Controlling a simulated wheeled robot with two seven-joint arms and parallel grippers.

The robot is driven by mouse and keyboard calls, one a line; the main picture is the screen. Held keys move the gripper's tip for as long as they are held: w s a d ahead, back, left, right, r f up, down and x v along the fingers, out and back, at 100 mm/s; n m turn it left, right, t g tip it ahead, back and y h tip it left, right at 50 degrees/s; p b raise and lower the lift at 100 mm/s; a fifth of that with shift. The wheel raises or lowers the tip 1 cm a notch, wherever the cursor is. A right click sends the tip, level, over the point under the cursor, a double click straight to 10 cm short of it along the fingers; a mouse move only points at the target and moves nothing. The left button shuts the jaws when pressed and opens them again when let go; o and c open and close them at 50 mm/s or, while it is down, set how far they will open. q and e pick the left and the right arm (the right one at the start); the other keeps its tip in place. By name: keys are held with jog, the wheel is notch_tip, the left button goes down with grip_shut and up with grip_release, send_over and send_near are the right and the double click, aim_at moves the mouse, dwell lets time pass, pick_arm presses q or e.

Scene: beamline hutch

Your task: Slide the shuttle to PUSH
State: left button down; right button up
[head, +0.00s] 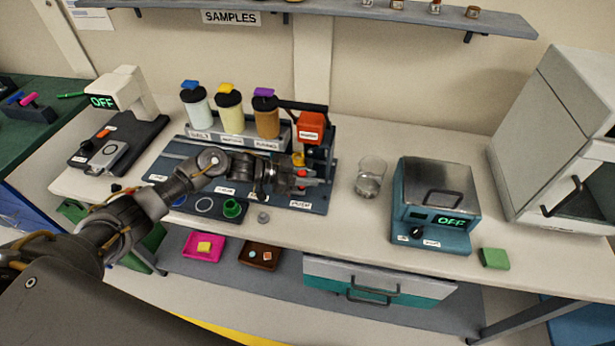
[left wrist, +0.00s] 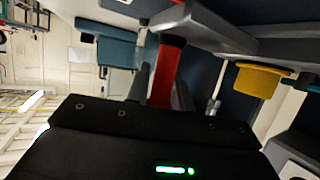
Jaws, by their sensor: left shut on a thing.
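My left gripper (head: 307,178) reaches over the blue-grey station plate (head: 165,163) from the left, at its right end by the label PUSH (head: 300,204). It is shut on the shuttle, which is mostly hidden by the gripper and arm. In the left wrist view a red piece (left wrist: 168,70) shows at the fingers; I cannot tell clearly which part of the shuttle it is. A red-headed press (head: 310,127) stands just behind the gripper. My right gripper is not in view.
Three capped bottles (head: 229,113) stand in a rack behind my arm. A clear beaker (head: 369,180) and a blue device reading OFF (head: 432,240) stand to the right. A green block (head: 494,258) lies near the bench's front edge. Some bench surface right of the plate is free.

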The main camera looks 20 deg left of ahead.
pick_arm(q)
jog(key=shift+w+d, duration=0.15)
jog(key=shift+d, duration=2)
jog(key=c, duration=1.5)
grip_release()
jog(key=shift+o, duration=0.7)
jog(key=shift+d, duration=0.2)
jog(key=shift+a, duration=0.45)
jog(key=b+v, duration=0.2)
jog(key=v, duration=0.8)
jog(key=shift+r, duration=0.2)
jog(key=shift+d, duration=0.1)
